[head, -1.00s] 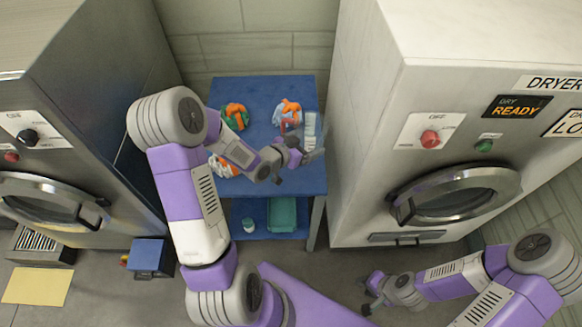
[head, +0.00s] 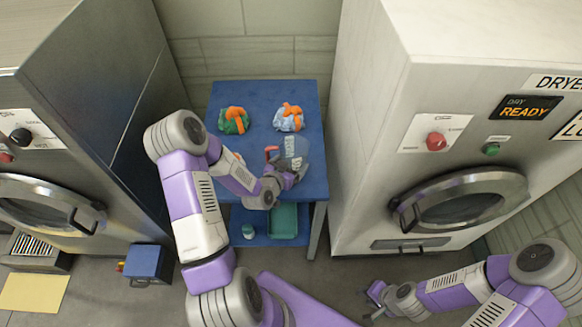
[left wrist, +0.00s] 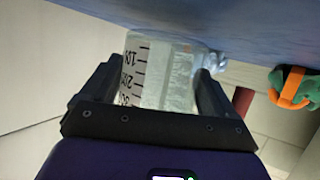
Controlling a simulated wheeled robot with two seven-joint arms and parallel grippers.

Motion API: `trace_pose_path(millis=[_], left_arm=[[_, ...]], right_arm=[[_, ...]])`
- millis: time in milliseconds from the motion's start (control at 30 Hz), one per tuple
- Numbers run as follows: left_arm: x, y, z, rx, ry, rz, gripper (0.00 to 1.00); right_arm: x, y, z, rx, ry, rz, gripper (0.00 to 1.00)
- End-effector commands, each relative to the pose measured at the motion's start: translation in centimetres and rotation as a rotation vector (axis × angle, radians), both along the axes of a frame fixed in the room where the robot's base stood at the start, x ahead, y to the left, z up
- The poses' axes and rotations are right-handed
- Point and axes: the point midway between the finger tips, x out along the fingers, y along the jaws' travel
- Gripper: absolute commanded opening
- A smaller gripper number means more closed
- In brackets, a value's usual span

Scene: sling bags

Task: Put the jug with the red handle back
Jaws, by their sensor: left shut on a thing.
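The clear jug (head: 294,147) with measuring marks shows above the blue table, its red handle (head: 271,153) on its left side. In the left wrist view the jug (left wrist: 163,75) sits between both fingers, with its marks upside down. My left gripper (head: 291,172) is shut on the jug; its wrist and fingers hide part of it. The head view does not show clearly how far the jug is above the table. My right gripper (head: 374,302) is low at the front right, empty, its fingers apart.
On the blue table (head: 265,90) lie a green bag with an orange strap (head: 234,120) and a light blue one (head: 289,118). Another is mostly behind my left arm. A teal bin (head: 284,221) is on the lower shelf. The dryer (head: 365,130) stands close on the right.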

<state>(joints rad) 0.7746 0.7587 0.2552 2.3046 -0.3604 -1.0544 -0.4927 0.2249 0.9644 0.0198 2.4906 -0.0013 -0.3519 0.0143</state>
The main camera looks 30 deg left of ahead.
Motion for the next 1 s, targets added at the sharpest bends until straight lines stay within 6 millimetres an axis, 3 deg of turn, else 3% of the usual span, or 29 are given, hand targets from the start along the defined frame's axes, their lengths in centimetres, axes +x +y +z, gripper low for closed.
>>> trace_pose_path(millis=[100,533,567,600,1000], left_arm=[[0.01,-0.01,-1.18,0.000,-0.002,0.000,0.45],[0.04,-0.02,-1.66,0.002,-0.003,-0.002,0.45],[0.02,-0.01,-1.58,0.001,-0.001,-0.001,0.93],[0.01,-0.01,-1.54,0.001,-0.001,0.000,0.99],[-0.38,0.04,-0.86,0.001,0.000,0.000,1.00]], right_arm=[[0.00,0.00,-0.31,0.000,0.000,0.000,0.37],[-0.01,0.00,-0.88,0.000,0.000,0.000,0.37],[-0.01,0.01,-0.76,0.000,0.000,0.000,0.37],[-0.01,0.00,-0.71,0.000,0.000,0.000,0.37],[0.00,0.00,-0.05,0.000,0.000,0.000,0.37]])
